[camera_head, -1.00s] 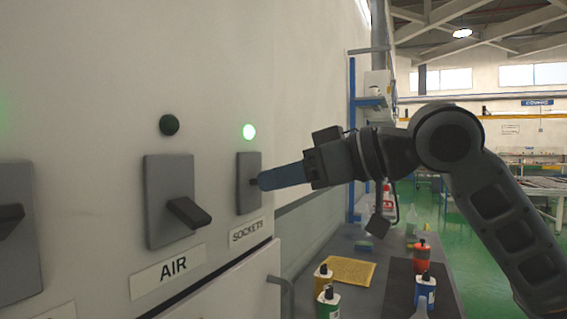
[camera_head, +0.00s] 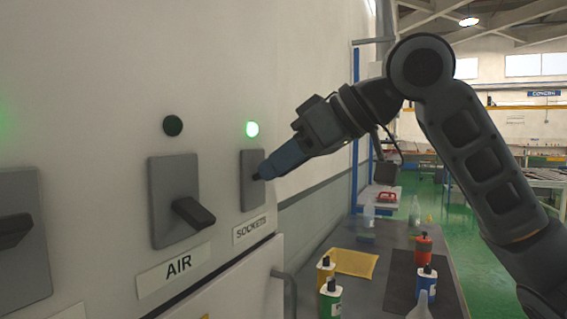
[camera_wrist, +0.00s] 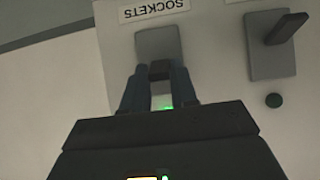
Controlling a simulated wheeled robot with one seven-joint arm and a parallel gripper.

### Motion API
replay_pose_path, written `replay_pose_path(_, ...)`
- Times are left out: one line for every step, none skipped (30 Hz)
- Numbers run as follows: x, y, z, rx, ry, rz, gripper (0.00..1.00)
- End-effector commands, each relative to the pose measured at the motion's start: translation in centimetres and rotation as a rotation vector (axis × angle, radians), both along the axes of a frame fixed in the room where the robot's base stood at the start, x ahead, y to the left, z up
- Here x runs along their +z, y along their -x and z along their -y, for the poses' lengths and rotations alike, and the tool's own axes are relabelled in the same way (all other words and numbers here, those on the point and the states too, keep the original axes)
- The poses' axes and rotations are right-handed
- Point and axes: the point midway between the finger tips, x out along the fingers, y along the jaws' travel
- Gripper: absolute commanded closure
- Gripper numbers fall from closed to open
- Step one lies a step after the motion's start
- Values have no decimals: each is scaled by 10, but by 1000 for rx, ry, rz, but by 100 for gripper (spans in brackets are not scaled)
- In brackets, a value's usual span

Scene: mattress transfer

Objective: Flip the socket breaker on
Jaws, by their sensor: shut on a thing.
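The socket breaker (camera_head: 250,198) is a grey plate on the pale cabinet, above the SOCKETS label (camera_head: 251,230). It shows upside down in the wrist view (camera_wrist: 157,42). The green lamp (camera_head: 252,129) above it is lit. My gripper (camera_head: 263,173) reaches in from the right and slants down to the breaker. In the wrist view my gripper (camera_wrist: 159,76) has its two fingers on either side of the dark lever (camera_wrist: 159,67), shut on it. The fingers hide much of the lever in the head view.
The AIR breaker (camera_head: 173,225) is to the left, its lever sticking out and its lamp (camera_head: 173,126) dark. Another breaker (camera_head: 20,270) is at the left edge. A bench (camera_head: 366,292) with several bottles and a yellow cloth (camera_head: 352,263) stands below right.

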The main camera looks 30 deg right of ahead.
Motion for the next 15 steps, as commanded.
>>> replay_pose_path(0,-1,0,-1,-1,0,100)
replay_pose_path(0,-1,0,-1,-1,0,100)
replay_pose_path(0,-1,0,-1,-1,0,100)
replay_pose_path(0,-1,0,-1,-1,0,71)
replay_pose_path(0,-1,0,-1,-1,0,68)
replay_pose_path(0,0,0,-1,-1,0,64)
replay_pose_path(0,0,0,-1,-1,0,61)
replay_pose_path(0,0,0,-1,-1,0,58)
replay_pose_path(0,0,0,-1,-1,0,54)
replay_pose_path(0,0,0,-1,-1,0,52)
replay_pose_path(0,0,0,0,-1,1,49)
replay_pose_path(0,0,0,-1,-1,0,47)
replay_pose_path(0,0,0,-1,-1,0,47)
replay_pose_path(0,0,0,0,-1,1,47)
replay_pose_path(0,0,0,0,-1,1,47)
